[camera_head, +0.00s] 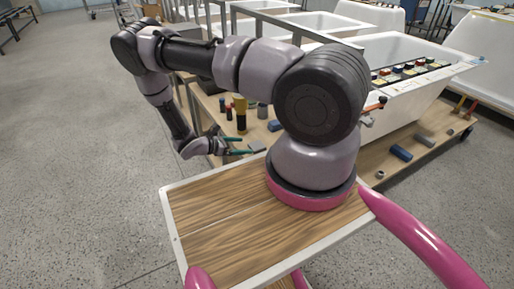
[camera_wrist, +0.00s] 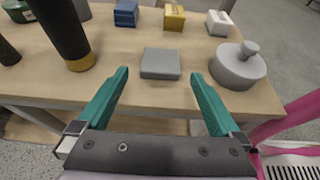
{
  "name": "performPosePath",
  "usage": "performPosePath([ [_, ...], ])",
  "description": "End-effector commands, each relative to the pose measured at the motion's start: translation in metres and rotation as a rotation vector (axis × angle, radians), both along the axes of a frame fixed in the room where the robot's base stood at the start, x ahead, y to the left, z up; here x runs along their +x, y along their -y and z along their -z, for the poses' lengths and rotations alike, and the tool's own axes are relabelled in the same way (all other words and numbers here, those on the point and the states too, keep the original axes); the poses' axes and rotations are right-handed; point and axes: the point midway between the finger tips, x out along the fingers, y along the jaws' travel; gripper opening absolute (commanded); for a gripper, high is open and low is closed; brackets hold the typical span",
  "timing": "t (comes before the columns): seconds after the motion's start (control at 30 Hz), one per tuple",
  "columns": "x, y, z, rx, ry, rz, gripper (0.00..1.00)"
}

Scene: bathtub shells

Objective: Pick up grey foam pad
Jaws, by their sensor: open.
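The grey foam pad (camera_wrist: 161,64) is a small flat block lying on the wooden table, near its front edge, in the wrist view. In the head view a small grey patch that looks like the pad (camera_head: 257,146) shows just right of the fingertips. My gripper (camera_wrist: 159,82) is open, with its two teal fingers pointing toward the pad. The fingertips are on either side of the pad's near side, and nothing is between the fingers. The gripper (camera_head: 240,145) also shows in the head view at the left end of the table.
In the wrist view, a grey round lidded object (camera_wrist: 238,68) stands right of the pad. A black cylinder with a yellow band (camera_wrist: 66,35) stands left. Blue (camera_wrist: 126,14), yellow (camera_wrist: 174,17) and white (camera_wrist: 219,22) blocks lie behind. White tubs (camera_head: 405,85) stand at the back.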

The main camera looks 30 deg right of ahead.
Motion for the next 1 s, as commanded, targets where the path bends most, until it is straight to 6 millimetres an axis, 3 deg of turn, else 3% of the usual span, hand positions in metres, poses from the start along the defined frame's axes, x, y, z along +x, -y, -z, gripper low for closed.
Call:
performPosePath([
  [0.5,0.000,0.057,0.021,0.000,-0.001,0.003,1.00],
  [0.73,0.001,0.060,0.023,0.001,0.001,0.001,1.00],
  [0.77,0.001,0.060,0.023,0.001,0.001,0.001,0.96],
  [0.93,0.001,0.060,0.023,0.001,0.001,0.001,0.31],
  [0.97,0.001,0.060,0.023,0.001,0.001,0.001,0.25],
  [1.0,0.001,0.060,0.023,0.001,0.001,0.001,0.25],
])
